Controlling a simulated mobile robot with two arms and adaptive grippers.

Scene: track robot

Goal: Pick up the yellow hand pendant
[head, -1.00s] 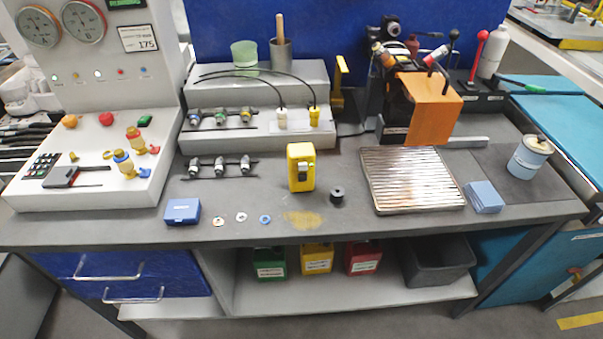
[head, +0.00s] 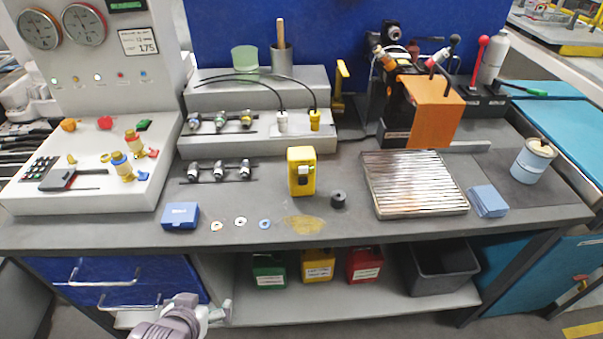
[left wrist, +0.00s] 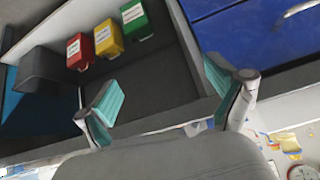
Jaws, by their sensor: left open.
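The yellow hand pendant (head: 301,171) stands upright on the grey bench, near the middle, with a light and dark fitting on its front. My left gripper (head: 222,311) shows at the bottom of the head view, below the bench's front edge and well apart from the pendant. In the left wrist view my left gripper (left wrist: 170,100) is open, with two teal-padded fingers spread and nothing between them. The pendant is not in the left wrist view. My right gripper is not in view.
A black knob (head: 338,199) sits right of the pendant, beside a ribbed metal tray (head: 415,183). A blue box (head: 180,216) and small washers lie at the front left. Green, yellow and red containers (head: 318,266) stand on the shelf below.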

